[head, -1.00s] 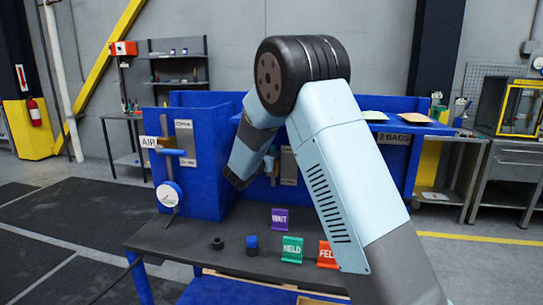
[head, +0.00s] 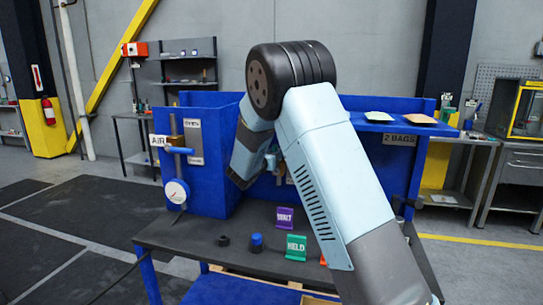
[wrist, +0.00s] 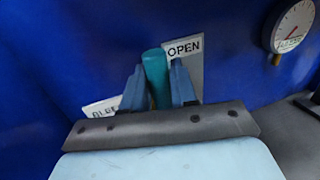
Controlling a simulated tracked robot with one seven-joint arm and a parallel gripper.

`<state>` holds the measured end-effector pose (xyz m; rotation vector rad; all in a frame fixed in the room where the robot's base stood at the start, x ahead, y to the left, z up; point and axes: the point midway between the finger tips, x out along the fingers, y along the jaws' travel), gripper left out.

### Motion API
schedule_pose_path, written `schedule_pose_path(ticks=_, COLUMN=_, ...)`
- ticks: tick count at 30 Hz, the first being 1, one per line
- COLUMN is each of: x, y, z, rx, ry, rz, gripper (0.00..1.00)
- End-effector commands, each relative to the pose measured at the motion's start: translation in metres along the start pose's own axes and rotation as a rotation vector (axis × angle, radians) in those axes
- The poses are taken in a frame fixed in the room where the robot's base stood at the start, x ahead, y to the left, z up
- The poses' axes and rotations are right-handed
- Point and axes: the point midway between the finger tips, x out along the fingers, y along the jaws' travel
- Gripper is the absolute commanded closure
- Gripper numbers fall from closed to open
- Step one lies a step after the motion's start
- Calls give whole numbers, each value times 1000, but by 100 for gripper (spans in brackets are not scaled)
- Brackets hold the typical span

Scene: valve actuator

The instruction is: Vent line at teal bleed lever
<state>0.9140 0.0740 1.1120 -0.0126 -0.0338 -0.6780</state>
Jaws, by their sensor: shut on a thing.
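The teal bleed lever (wrist: 155,75) stands upright in the wrist view, between the two blue fingers of my gripper (wrist: 157,82). My gripper is shut on the lever; its top shows above the fingers, its lower part is mostly hidden. A white OPEN label (wrist: 184,47) is just right of the lever's top. A partly covered label reading BLE (wrist: 102,108) is at lower left. In the head view my arm hides the lever. A round gauge (wrist: 292,27) is at the upper right of the wrist view.
The blue panel (head: 215,170) has an AIR label (head: 158,140) and a white gauge (head: 177,191) at left. On the dark bench stand a purple sign (head: 285,217), a green HELD sign (head: 296,247), a blue-topped knob (head: 255,241) and a small black piece (head: 223,240).

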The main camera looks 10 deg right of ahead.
Motion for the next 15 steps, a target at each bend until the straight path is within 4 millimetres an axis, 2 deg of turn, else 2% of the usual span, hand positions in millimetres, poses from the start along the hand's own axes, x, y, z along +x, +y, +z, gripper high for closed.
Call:
schedule_pose_path(ticks=3, x=0, y=0, z=0, rx=0, ry=1, rz=-1, gripper=100)
schedule_pose_path(ticks=4, x=0, y=0, z=0, rx=0, ry=1, rz=-1, gripper=72)
schedule_pose_path(ticks=9, x=0, y=0, z=0, rx=1, ry=1, rz=-1, gripper=55)
schedule_pose_path(ticks=15, x=0, y=0, z=0, rx=1, ry=1, rz=-1, gripper=54)
